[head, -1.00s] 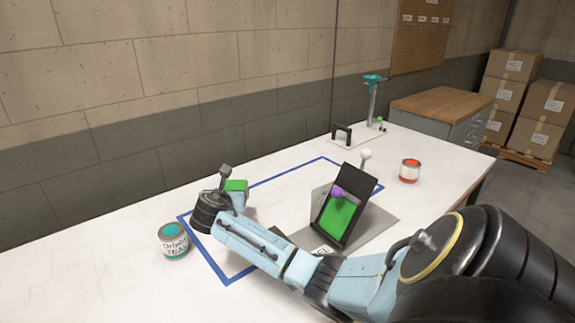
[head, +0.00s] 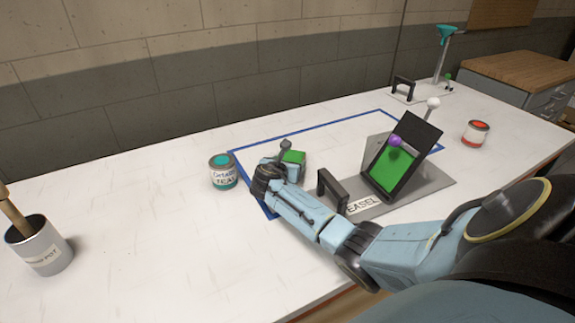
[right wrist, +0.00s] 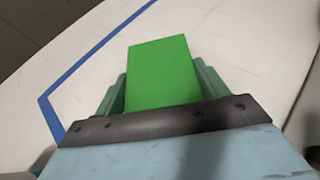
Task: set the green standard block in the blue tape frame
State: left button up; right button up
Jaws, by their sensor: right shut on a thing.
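The green standard block (head: 294,156) is held in my right gripper (head: 288,161), over the left end of the blue tape frame (head: 320,127). In the right wrist view the block (right wrist: 162,72) lies between the two teal fingers, and a corner of the blue tape (right wrist: 42,98) shows to its left. The gripper is shut on the block. I cannot tell whether the block touches the table. My arm and the easel hide the near part of the frame. My left gripper is not in view.
A teal-labelled can (head: 223,172) stands close left of the frame. The easel (head: 430,182), with a green panel (head: 391,169) and purple ball (head: 395,141), stands right of my gripper.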

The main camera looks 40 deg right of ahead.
jog(key=shift+r, duration=0.1)
jog(key=o, duration=1)
jog(key=shift+f, duration=0.2)
jog(key=shift+r, duration=0.25)
jog(key=shift+s+a+r, duration=0.1)
jog(key=shift+s+a, duration=0.05)
jog(key=shift+a, duration=0.2)
jog(key=p+v, duration=0.3)
jog(key=v, duration=0.8)
jog(key=shift+s+a, duration=0.1)
jog(key=shift+s, duration=0.05)
jog(key=shift+r+p, duration=0.1)
jog(key=shift+p, duration=0.2)
